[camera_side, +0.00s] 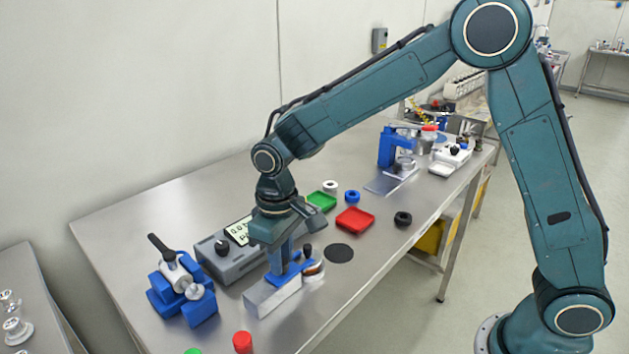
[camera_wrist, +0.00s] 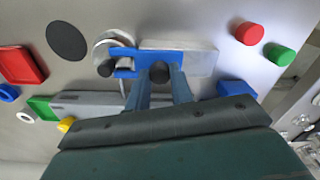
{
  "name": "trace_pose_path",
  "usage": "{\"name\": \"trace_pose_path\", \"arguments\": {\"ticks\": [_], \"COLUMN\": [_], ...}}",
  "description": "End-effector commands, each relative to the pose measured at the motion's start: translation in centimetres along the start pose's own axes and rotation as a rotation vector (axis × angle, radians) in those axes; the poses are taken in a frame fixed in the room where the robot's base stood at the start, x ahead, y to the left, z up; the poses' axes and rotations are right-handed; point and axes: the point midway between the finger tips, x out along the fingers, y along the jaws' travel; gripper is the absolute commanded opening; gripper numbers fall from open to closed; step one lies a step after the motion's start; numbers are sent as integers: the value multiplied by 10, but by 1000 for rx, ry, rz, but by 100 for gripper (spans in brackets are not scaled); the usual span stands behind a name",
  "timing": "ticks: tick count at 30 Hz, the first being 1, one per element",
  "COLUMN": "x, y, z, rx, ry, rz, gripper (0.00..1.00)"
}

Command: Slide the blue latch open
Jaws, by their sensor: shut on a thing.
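The blue latch (camera_side: 291,274) lies flat on top of a silver metal block (camera_side: 268,299) near the table's front edge. It also shows in the wrist view (camera_wrist: 126,53), its forked end reaching over a round metal piece (camera_wrist: 104,42) with a black peg (camera_wrist: 105,68). My gripper (camera_side: 284,264) points down onto the latch. In the wrist view, its two fingers (camera_wrist: 161,76) are shut on the latch's dark knob (camera_wrist: 160,70), one on each side. The fingers hide part of the latch.
A grey meter box (camera_side: 228,257) stands close behind the block. A blue clamp fixture (camera_side: 180,285) is to the left. Red (camera_side: 243,342) and green caps stand in front. A red tray (camera_side: 355,219) and green tray (camera_side: 314,201) lie to the right. A black disc (camera_side: 339,253) lies beside the block.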

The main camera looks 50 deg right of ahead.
Motion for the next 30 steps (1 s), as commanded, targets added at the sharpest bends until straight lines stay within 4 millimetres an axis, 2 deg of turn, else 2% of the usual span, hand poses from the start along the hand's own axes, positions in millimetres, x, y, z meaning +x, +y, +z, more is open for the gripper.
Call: {"name": "trace_pose_path", "arguments": {"ticks": [8, 18, 19, 21, 22, 30], "x": [-1, -1, -1, -1, -1, -1], "y": [-36, -42, -42, -41, -41, -40], "z": [-10, -11, -11, -11, -11, -10], "rx": [-4, -7, -8, -7, -6, -3], "ry": [3, 5, 5, 5, 5, 2], "rz": [-1, -4, -5, -4, -4, -2], "gripper": [0, 0, 28, 42, 45, 45]}}
